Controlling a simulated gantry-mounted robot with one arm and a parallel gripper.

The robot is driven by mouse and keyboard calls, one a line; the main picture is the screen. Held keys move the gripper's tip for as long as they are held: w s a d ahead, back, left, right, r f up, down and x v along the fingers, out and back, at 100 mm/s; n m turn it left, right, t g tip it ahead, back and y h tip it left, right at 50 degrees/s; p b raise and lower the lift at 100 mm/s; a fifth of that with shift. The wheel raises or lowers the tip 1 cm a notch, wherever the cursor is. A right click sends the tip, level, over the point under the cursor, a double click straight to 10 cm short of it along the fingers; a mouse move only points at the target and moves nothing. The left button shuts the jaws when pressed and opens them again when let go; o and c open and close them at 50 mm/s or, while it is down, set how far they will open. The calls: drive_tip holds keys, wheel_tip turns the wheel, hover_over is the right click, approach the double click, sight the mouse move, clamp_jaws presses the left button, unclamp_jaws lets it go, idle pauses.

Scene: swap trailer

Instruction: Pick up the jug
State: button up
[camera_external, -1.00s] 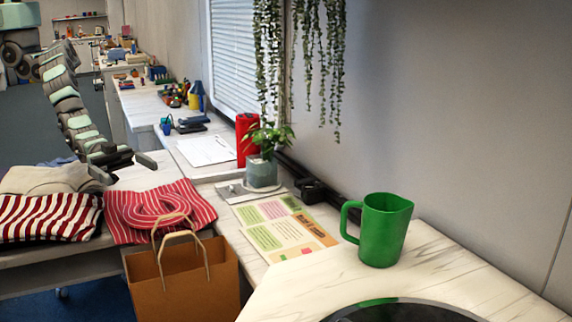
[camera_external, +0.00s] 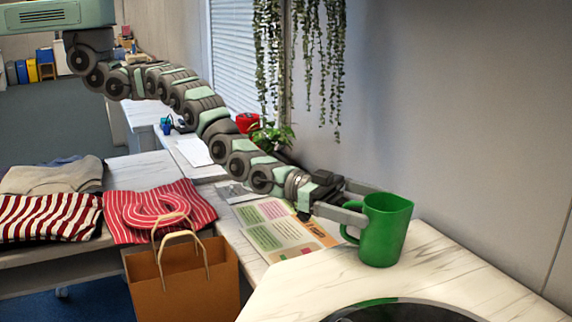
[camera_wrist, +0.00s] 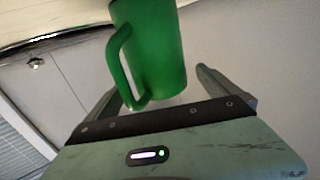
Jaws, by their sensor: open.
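The green jug (camera_external: 386,232) stands upright on the white marble-look counter (camera_external: 290,290), its handle toward the left. My gripper (camera_external: 366,205) is open at the jug's left, on the handle side, with its fingers reaching toward the jug. In the wrist view the jug (camera_wrist: 155,50) appears upside down, between and beyond the two open fingers (camera_wrist: 160,90). I cannot tell whether a finger touches the jug.
A grey wall (camera_external: 480,120) rises close behind the jug. A colourful leaflet (camera_external: 275,232) lies left of it under my arm. A potted plant (camera_external: 272,138), a brown paper bag (camera_external: 190,280) and a dark round inset (camera_external: 400,312) are nearby.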

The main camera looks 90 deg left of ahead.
sight(404, 215)
drive_tip(key=shift+b+x, duration=0.45)
drive_tip(key=shift+x, duration=1)
drive_tip(key=shift+w+d+f, duration=0.15)
drive_tip(key=shift+w+d, duration=0.05)
drive_tip(key=shift+w, duration=0.1)
drive_tip(key=shift+c, duration=0.3)
drive_tip(key=c, duration=1.6)
